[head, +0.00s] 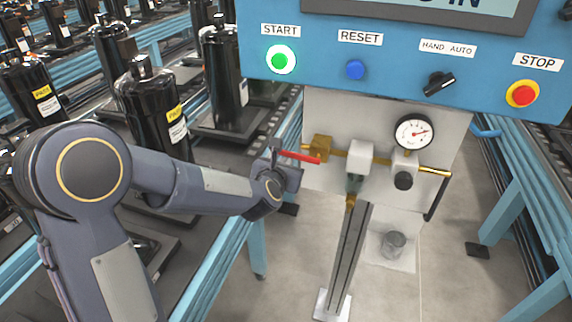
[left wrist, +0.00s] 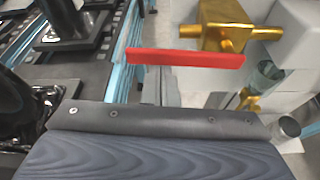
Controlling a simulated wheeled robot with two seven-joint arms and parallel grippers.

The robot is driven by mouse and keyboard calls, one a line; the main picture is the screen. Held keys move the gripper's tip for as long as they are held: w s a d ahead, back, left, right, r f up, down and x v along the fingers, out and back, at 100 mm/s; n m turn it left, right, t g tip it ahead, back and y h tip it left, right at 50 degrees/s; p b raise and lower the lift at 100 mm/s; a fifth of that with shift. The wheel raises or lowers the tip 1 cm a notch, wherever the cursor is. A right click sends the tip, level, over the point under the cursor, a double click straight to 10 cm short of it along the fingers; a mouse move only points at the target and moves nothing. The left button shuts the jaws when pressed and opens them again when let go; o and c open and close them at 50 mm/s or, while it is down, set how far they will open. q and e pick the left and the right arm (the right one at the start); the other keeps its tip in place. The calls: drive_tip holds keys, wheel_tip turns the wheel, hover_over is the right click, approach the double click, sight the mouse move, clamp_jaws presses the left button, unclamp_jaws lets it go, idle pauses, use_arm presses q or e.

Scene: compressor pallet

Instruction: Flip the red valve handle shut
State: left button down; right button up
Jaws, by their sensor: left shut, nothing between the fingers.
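The red valve handle (head: 300,157) sticks out to the left from the brass valve (head: 320,146) on the panel below the blue control box. In the left wrist view the handle (left wrist: 185,58) lies almost level across the upper middle, with the brass valve body (left wrist: 222,25) behind its right part. My left gripper (head: 277,147) is shut and empty, at the left, free end of the handle. Its fingers are small and partly hidden, so I cannot tell whether they touch the handle. My right gripper is not in view.
A brass pipe runs right from the valve to a white filter block (head: 360,157) and a pressure gauge (head: 415,132). The blue control box (head: 310,62) overhangs above. Black compressors (head: 150,105) stand on the conveyor at left. A grey post (head: 348,250) stands below.

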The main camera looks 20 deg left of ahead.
sight(287, 154)
use_arm(q)
wheel_tip(287, 154, up, 2)
drive_tip(key=shift+d+m+y, duration=0.1)
drive_tip(key=shift+m+y, duration=0.5)
drive_tip(key=shift+m, duration=0.4)
drive_tip(key=shift+d+r+m+y, duration=0.1)
drive_tip(key=shift+r+m+y, duration=0.3)
drive_tip(key=shift+r+m, duration=0.25)
drive_tip(key=d+r+m+t+y+b, duration=0.2)
drive_tip(key=d+r+m+y+b, duration=0.1)
drive_tip(key=m, duration=0.6)
drive_tip(key=shift+d+r+t+b, duration=0.3)
drive_tip(key=shift+d+r+b, duration=0.5)
drive_tip(key=shift+d, duration=0.4)
drive_tip(key=shift+s+d, duration=0.1)
